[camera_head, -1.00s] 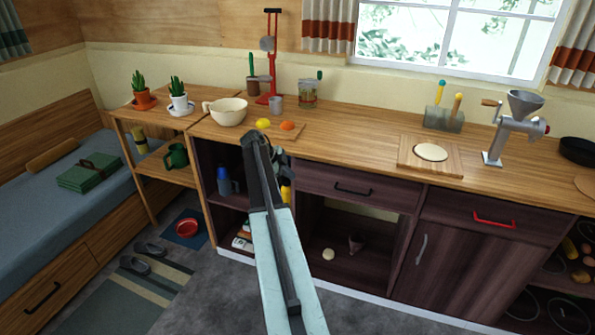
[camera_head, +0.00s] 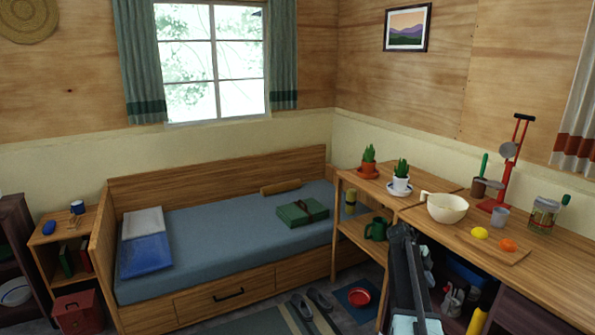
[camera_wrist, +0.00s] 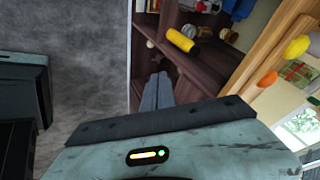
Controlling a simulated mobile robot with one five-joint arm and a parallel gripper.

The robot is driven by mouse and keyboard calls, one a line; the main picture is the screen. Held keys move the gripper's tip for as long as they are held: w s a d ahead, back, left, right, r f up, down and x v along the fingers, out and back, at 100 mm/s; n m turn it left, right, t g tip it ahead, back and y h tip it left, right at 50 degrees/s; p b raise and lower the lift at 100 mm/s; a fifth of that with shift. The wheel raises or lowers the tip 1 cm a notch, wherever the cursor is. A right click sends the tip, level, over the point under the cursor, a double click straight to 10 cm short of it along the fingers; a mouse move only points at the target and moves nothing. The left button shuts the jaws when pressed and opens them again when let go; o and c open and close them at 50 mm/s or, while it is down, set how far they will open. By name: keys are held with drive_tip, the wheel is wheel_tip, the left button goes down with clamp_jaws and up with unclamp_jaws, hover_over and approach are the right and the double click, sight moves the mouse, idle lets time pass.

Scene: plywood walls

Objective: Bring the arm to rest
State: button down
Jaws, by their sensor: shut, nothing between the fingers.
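My arm (camera_head: 407,285) rises from the bottom edge of the head view, right of centre, in front of the counter's left end. My gripper's grey fingers (camera_wrist: 157,90) show in the wrist view, together and empty, with the dark open cupboard (camera_wrist: 172,72) beyond them. In the head view the fingers are mostly hidden behind the arm. Nothing is held.
The wooden counter (camera_head: 560,260) is close by my arm on the right. It bears a cream bowl (camera_head: 447,208), a lemon (camera_head: 480,233) and an orange (camera_head: 508,245). A yellow bottle (camera_wrist: 181,39) is in the cupboard. A bed (camera_head: 215,245) stands left.

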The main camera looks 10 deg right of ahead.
drive_tip(key=s+a+f+n+t+y, duration=0.15)
drive_tip(key=a+n, duration=0.35)
drive_tip(key=a, duration=1)
drive_tip(key=s+a+n+y, duration=0.2)
drive_tip(key=a+n, duration=0.3)
drive_tip(key=a, duration=1.1)
drive_tip(key=s+a+n+y, duration=0.1)
drive_tip(key=s+a+n, duration=0.4)
drive_tip(key=n, duration=0.4)
drive_tip(key=s+a+f+n+y, duration=0.1)
drive_tip(key=s+a+n+y, duration=0.1)
drive_tip(key=s+a+n, duration=0.3)
drive_tip(key=shift+s+a+f+n+p, duration=0.4)
drive_tip(key=shift+a+n, duration=1.05)
drive_tip(key=shift+n, duration=0.95)
drive_tip(key=shift+w+r+g+y, duration=0.1)
drive_tip(key=shift+g+y, duration=0.15)
